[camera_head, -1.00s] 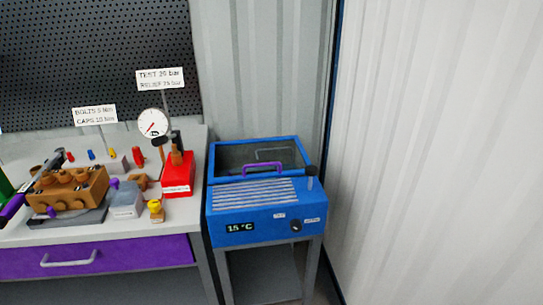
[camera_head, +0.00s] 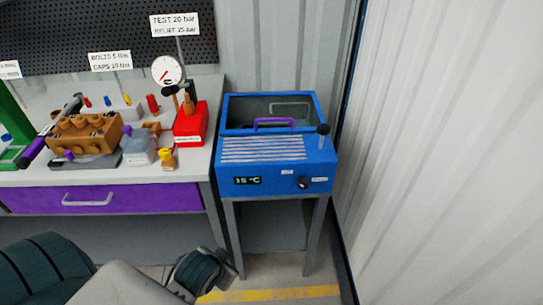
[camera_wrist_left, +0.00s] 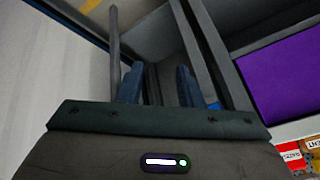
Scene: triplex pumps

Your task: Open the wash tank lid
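The blue wash tank (camera_head: 277,170) stands on grey legs right of the workbench in the head view. Its lid (camera_head: 224,113) lies flat on top, with a blue frame, a see-through panel and a purple handle (camera_head: 273,123). It looks closed. A grey bent bar shows through or behind the panel. My left gripper (camera_wrist_left: 158,86) shows in the left wrist view with its two blue-grey fingers apart and nothing between them. Grey frame members and a purple drawer front lie beyond it.
The grey workbench (camera_head: 130,181) with a purple drawer (camera_head: 130,198) stands left of the tank. It holds a brown pump block (camera_head: 83,135), a red test unit (camera_head: 190,124) and a gauge (camera_head: 167,70). A corrugated white wall (camera_head: 440,150) is close on the right.

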